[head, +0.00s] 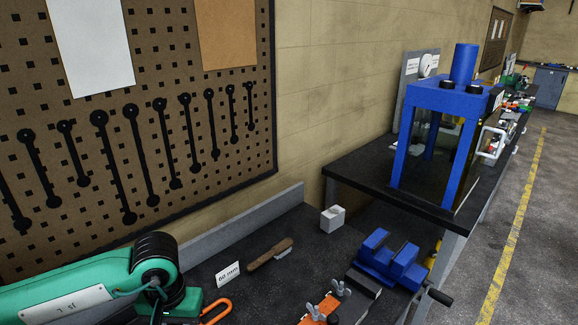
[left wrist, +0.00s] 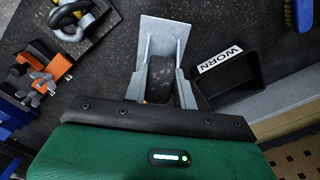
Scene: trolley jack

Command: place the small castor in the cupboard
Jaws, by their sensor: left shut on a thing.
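In the left wrist view my left gripper (left wrist: 162,78) is shut on what looks like the small castor, a dark rounded piece (left wrist: 159,84) between the grey fingers. The grip hides much of it. In the head view my green left arm comes in at the lower left, with the gripper mostly out of sight. My right gripper is not in view.
A brush (head: 270,254), a small white block (head: 332,218) and a blue vice (head: 390,262) are on the near bench. A black tray marked WORN (left wrist: 226,88) is beside my gripper. A pegboard (head: 225,120) hangs at left. The floor (head: 540,230) at right is clear.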

